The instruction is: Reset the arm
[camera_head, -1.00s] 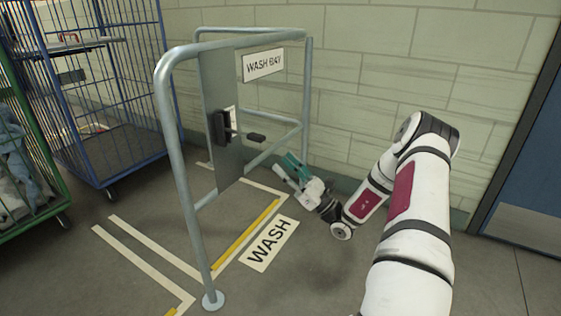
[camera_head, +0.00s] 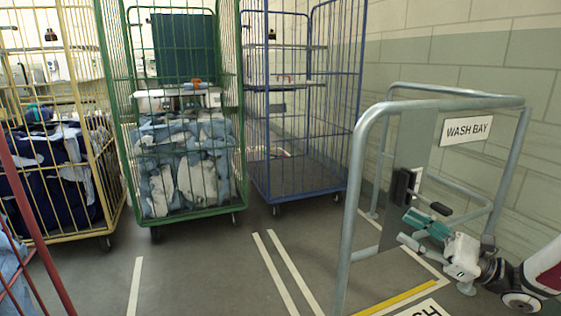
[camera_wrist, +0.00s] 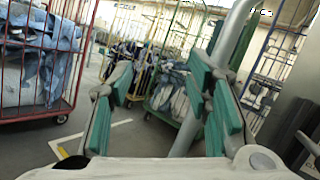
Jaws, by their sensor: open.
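My gripper (camera_head: 424,229) is at the lower right of the head view, by the wash bay rail. It has teal finger pads, and part of my white arm shows at the right edge. In the wrist view the teal fingers (camera_wrist: 165,110) stand wide apart with nothing between them. The gripper is open and empty. In the head view it overlaps the grey panel and the black handle (camera_head: 440,208); I cannot tell whether it touches them.
Blue (camera_head: 300,175), green (camera_head: 243,150) and yellow (camera_head: 103,160) cage trolleys line the back. A red trolley (camera_head: 35,215) is at the left edge. Marked floor (camera_head: 200,270) in front is clear.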

